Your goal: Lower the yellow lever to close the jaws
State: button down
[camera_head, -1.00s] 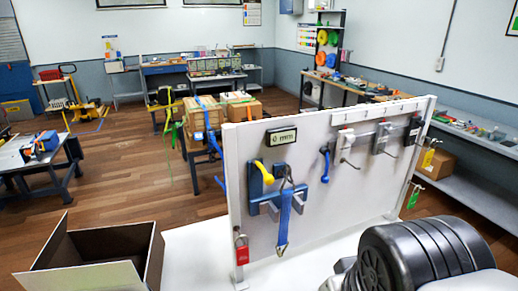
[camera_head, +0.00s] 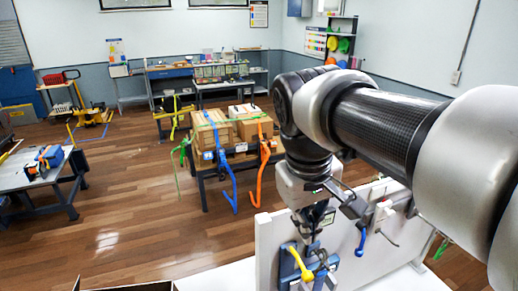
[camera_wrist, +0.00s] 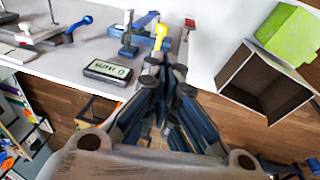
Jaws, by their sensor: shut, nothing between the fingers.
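In the head view my gripper (camera_head: 317,240) hangs in front of the board, just right of the lever, hiding part of the clamp.
The display (camera_wrist: 108,72) reads 0 mm, close to my fingers. A blue lever (camera_head: 360,241) is farther right on the white board (camera_head: 380,262). An open box (camera_wrist: 266,82) stands to the right in the wrist view. Strapped cartons (camera_head: 215,130) are behind.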

aim_at(304, 270)
jog(key=shift+s, duration=0.15)
jog(key=f, duration=0.4)
jog(key=w+d+f+b, duration=0.1)
jog(key=f, duration=0.4)
jog(key=w+f, duration=0.1)
jog(key=f, duration=0.4)
jog(key=shift+w+d, duration=0.25)
jog(key=shift+d, duration=0.05)
jog(key=shift+r, duration=0.1)
